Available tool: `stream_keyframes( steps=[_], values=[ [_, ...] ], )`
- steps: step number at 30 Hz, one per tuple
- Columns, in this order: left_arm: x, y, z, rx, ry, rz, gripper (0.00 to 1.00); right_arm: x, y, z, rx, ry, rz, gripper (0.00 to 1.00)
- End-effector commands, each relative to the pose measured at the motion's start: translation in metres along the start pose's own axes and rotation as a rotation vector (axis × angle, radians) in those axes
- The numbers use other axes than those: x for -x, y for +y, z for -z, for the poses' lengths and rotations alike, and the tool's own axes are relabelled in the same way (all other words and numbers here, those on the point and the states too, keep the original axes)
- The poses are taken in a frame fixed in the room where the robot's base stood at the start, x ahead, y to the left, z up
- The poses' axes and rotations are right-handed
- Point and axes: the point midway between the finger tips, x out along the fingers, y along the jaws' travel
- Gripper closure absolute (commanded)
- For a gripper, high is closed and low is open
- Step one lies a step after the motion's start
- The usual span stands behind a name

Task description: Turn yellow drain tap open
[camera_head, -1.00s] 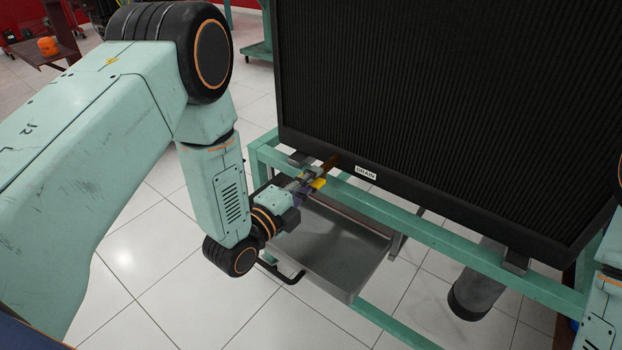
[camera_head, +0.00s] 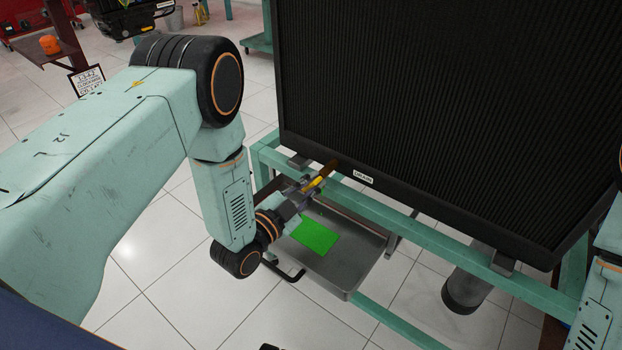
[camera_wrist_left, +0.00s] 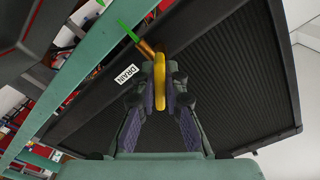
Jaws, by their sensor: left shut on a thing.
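The yellow drain tap handle (camera_head: 315,184) is at the lower edge of the black radiator (camera_head: 450,110), beside the DRAIN label (camera_head: 363,177). My left gripper (camera_head: 308,189) is shut on the handle. In the left wrist view the yellow handle (camera_wrist_left: 159,78) stands between the fingertips (camera_wrist_left: 160,92), roughly in line with the brass spout (camera_wrist_left: 146,48). A green stream (camera_wrist_left: 127,29) comes from the spout's end. Green liquid (camera_head: 315,235) lies in the grey tray (camera_head: 345,265) below. My right gripper is out of view.
A green frame (camera_head: 450,247) carries the radiator and runs close to my left gripper. A dark cylinder (camera_head: 468,288) hangs at the lower right. A sign (camera_head: 88,80) and an orange object (camera_head: 50,44) are at the upper left.

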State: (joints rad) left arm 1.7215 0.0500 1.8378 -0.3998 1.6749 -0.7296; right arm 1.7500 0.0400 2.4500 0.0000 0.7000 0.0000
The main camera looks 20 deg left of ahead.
Motion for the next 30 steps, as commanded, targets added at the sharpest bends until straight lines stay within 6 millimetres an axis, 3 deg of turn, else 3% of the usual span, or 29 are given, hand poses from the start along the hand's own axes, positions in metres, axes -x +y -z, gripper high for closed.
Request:
stream_keyframes(
  steps=[15,30],
  values=[
    [0.0,0.0,0.002,0.457,0.002,-0.002,1.0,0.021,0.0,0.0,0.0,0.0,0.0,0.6],
    [0.0,0.0,0.001,0.676,0.002,-0.001,1.0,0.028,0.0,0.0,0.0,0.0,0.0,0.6]
  ],
)
